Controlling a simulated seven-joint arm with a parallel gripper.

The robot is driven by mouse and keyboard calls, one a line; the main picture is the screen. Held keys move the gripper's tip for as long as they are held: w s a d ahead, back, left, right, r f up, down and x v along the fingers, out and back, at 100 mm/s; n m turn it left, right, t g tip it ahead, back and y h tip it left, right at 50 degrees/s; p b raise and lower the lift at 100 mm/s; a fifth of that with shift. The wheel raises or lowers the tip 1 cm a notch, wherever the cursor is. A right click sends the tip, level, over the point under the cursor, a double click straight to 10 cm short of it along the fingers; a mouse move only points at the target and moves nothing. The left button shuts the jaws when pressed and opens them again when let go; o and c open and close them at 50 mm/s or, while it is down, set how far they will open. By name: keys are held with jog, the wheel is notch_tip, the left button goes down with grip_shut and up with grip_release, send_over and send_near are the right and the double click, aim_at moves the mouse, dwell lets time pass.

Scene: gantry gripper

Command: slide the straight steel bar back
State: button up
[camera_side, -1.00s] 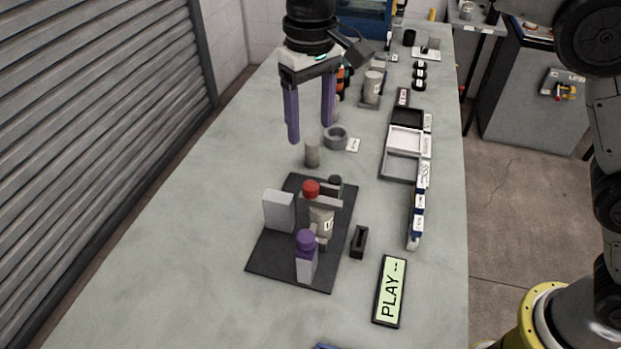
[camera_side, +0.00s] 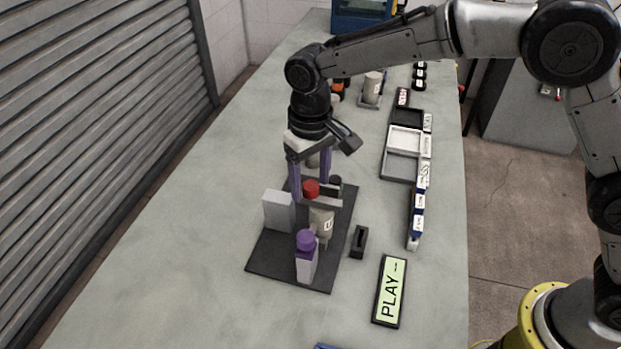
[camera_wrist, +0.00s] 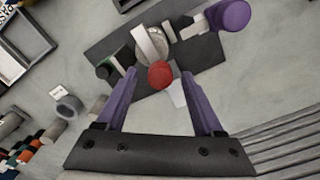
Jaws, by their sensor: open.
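The straight steel bar (camera_side: 325,203) is a light grey bar across the top of a small fixture on a dark base plate (camera_side: 262,256); it also shows in the wrist view (camera_wrist: 147,45). A red knob (camera_side: 311,188) sits at its left end and appears in the wrist view (camera_wrist: 160,75). A pale labelled cylinder (camera_side: 321,222) stands under the bar. My gripper (camera_side: 310,190) points down at the far side of the fixture. Its purple fingers are open, and in the wrist view (camera_wrist: 159,74) the red knob appears between their tips. I cannot tell whether they touch it.
A grey upright block (camera_side: 278,211) stands left of the knob. A purple-topped post (camera_side: 306,258) stands at the near side. A black holder (camera_side: 359,242) and a PLAY display (camera_side: 389,291) lie to the right. The bench left of the plate is clear.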

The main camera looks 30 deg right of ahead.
grip_shut()
dwell(0.4)
dwell(1.1)
